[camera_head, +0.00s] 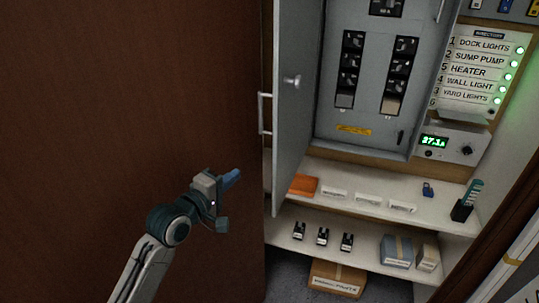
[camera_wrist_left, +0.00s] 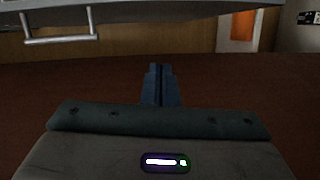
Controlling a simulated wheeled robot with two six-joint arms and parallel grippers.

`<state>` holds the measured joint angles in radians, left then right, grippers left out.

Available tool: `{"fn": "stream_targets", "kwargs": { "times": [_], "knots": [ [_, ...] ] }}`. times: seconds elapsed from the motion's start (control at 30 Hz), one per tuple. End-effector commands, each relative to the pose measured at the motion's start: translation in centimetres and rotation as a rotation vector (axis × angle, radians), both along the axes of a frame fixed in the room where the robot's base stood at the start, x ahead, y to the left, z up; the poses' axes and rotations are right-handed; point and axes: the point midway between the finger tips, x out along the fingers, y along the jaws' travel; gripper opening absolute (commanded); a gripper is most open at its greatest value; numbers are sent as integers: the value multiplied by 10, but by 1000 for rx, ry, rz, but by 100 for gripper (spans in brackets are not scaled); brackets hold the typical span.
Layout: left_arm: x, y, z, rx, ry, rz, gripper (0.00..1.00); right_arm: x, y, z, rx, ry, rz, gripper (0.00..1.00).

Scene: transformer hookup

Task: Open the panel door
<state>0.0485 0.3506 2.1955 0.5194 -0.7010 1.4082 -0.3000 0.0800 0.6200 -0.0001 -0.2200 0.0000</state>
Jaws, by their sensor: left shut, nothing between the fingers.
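The grey panel door (camera_head: 292,130) stands swung open at the left side of the grey breaker panel (camera_head: 362,135), seen at a steep angle. A small metal latch (camera_head: 291,81) is on its visible face. A metal bar handle (camera_head: 264,113) sticks out to the left from its outer side. In the left wrist view, the handle (camera_wrist_left: 62,38) hangs at the upper left below the door (camera_wrist_left: 180,14). My left gripper (camera_head: 231,179) is shut and empty, below and left of the handle, apart from it. Its blue fingers (camera_wrist_left: 160,85) are together in the left wrist view. My right gripper is not in view.
A dark brown surface (camera_head: 130,110) fills the left. A shelf (camera_head: 400,190) below the panel holds an orange item (camera_head: 303,185) and a tool holder (camera_head: 461,210). Several small breakers and boxes (camera_head: 397,251) are on the lower shelf. The space around my left gripper looks clear.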

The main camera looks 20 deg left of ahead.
Motion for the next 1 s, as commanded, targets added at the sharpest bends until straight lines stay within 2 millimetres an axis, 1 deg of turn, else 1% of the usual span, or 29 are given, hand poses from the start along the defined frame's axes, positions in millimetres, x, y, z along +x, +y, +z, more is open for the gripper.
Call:
{"fn": "stream_targets", "kwargs": {
  "times": [0.03,0.1,0.27,0.37,0.73,0.8,1.0],
  "knots": [
    [5,1,12,-48,-20,-2,0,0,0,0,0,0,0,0],
    [9,2,21,-95,-34,-5,0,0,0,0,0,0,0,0],
    [20,-1,26,-122,-42,-6,0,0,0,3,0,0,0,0],
    [33,-5,27,-122,-40,-6,0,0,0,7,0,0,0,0],
    [109,-31,27,-120,-37,-7,0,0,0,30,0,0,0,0],
    [104,-42,26,-119,-36,-7,0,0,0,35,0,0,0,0],
    [102,-62,25,-117,-38,-7,0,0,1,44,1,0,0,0]
  ]
}}
